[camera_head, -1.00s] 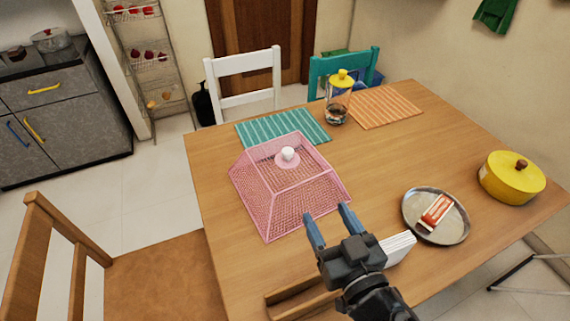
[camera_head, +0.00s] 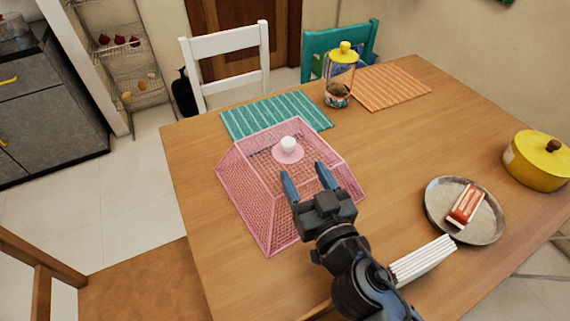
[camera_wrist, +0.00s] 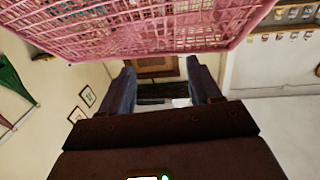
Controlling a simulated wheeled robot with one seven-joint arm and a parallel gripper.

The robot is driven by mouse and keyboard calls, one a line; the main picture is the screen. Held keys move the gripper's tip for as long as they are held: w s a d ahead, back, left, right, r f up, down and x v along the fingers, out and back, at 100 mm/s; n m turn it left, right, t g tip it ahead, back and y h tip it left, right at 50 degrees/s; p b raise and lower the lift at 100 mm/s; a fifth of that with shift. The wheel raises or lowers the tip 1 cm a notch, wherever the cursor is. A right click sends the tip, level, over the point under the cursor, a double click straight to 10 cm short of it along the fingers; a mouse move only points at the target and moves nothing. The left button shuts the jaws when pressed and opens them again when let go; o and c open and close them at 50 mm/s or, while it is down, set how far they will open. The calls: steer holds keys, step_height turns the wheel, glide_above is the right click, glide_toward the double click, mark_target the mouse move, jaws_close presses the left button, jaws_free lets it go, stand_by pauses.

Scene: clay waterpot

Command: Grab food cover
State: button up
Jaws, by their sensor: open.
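The pink mesh food cover (camera_head: 258,191) stands on the wooden table, with a white knob (camera_head: 288,144) on its flat top. My gripper (camera_head: 305,176) is open and empty. In the head view its fingers overlap the near right side of the cover and point toward the knob. In the wrist view the cover (camera_wrist: 150,28) fills the top of the picture, and the fingers (camera_wrist: 160,88) show below it with a gap between them. I cannot tell whether a finger touches the mesh. The knob is not visible in the wrist view.
On the table (camera_head: 400,146) are a teal mat (camera_head: 300,103), an orange mat (camera_head: 395,86), a yellow-lidded jar (camera_head: 340,75), a metal plate (camera_head: 440,190) with a red-and-white packet (camera_head: 466,205), a yellow pot (camera_head: 538,163) and a white stack (camera_head: 422,260). Chairs stand around it.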

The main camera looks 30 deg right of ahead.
mark_target(291, 148)
steer(key=w+p, duration=0.1)
steer(key=w, duration=0.1)
steer(key=w+p, duration=0.1)
steer(key=w, duration=0.1)
steer(key=w+d+p, duration=0.1)
steer(key=w, duration=0.1)
steer(key=shift+w+r, duration=0.35)
steer(key=shift+w+f, duration=0.1)
steer(key=shift+w, duration=0.2)
jaws_close()
